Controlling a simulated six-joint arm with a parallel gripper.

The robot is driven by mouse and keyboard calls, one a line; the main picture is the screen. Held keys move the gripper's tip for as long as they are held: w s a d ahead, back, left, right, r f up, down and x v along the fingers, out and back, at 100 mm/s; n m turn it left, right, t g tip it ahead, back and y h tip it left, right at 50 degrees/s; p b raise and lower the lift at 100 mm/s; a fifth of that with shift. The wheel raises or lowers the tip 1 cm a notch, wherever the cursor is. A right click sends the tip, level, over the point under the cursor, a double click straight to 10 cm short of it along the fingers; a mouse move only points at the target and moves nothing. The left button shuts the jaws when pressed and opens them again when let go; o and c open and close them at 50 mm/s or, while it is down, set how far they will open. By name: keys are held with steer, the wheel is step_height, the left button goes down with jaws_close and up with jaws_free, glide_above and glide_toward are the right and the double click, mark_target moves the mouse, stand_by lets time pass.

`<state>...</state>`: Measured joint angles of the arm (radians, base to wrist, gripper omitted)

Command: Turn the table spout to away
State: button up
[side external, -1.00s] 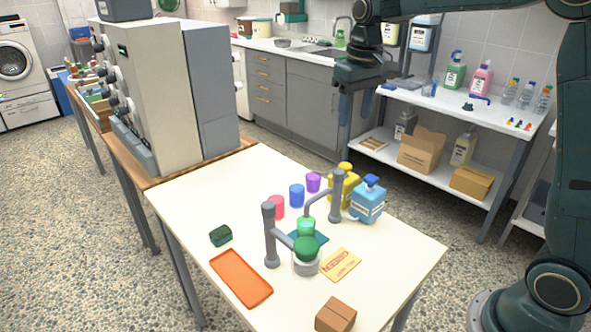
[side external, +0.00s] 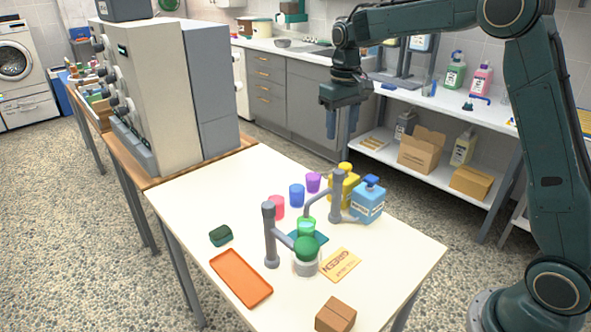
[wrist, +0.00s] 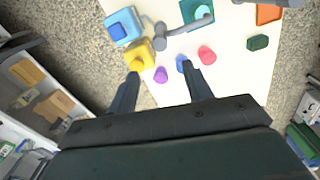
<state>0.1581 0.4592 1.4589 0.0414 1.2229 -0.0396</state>
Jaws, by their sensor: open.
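The rear post (side external: 337,192) has a curved arm reaching left over a green cup (side external: 306,228) on a teal mat (side external: 321,238). It also shows in the wrist view (wrist: 160,36). My gripper (side external: 343,136) is open and empty, fingers down, high beyond the table's back edge, apart from both posts.
A yellow bottle (side external: 345,180) and blue bottle (side external: 368,200) crowd the rear post. Purple (side external: 313,182), blue (side external: 297,195) and red (side external: 277,206) cups stand left of it. An orange tray (side external: 240,277), dark sponge (side external: 220,235), yellow card (side external: 341,264) and brown box (side external: 336,314) lie nearer.

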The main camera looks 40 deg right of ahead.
mark_target(339, 172)
step_height(339, 172, down, 12)
steer(key=shift+d+r, duration=0.1)
stand_by(0.5)
jaws_close()
